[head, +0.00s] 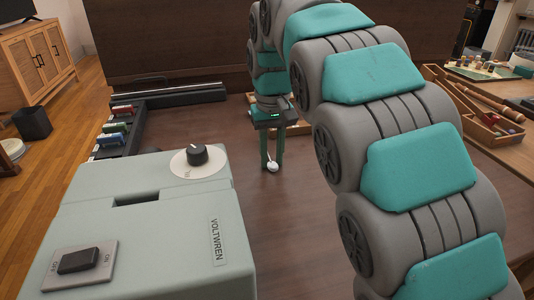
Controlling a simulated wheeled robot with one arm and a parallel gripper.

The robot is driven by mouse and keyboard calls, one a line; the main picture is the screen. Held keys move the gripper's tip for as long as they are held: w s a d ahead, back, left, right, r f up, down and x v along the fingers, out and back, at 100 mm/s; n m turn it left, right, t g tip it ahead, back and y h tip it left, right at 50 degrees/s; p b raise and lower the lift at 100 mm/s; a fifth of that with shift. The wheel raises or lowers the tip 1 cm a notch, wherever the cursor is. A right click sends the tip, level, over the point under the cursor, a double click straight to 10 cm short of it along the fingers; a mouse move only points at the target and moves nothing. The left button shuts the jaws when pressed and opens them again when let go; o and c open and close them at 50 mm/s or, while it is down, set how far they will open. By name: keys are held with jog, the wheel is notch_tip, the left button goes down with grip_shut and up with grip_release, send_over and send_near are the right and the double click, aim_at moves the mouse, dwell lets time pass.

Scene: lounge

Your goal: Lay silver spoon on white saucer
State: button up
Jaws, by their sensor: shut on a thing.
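My gripper (272,158) points down over the brown table, near the middle of the view. It is shut on the silver spoon (272,168), whose small pale bowl shows at the fingertips. Most of the spoon's handle is hidden by the fingers. I cannot tell whether the spoon touches the table. I see no white saucer that I can make out; my large teal and grey arm hides much of the table's right side.
A pale green box (150,225) marked VOLTWREN, with a dial and a switch, fills the front left. A dark rack with coloured blocks (112,139) stands behind it. A wooden tray (480,115) lies at the right. Bare table (290,235) shows between box and arm.

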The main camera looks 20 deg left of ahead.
grip_shut()
jog(key=shift+r, duration=0.1)
jog(key=shift+r, duration=1.25)
jog(key=shift+s+r, duration=0.1)
jog(key=shift+r, duration=0.45)
jog(key=s+d, duration=0.1)
jog(key=s, duration=0.3)
jog(key=s+d+r+b, duration=0.1)
jog(key=s, duration=0.4)
jog(key=s+d+b, duration=0.1)
jog(key=s, duration=0.4)
jog(key=shift+s+d+r, duration=0.15)
jog(key=shift+s+d, duration=0.05)
jog(key=shift+s+d+r, duration=0.1)
jog(key=shift+s+d, duration=0.05)
jog(key=shift+s, duration=0.35)
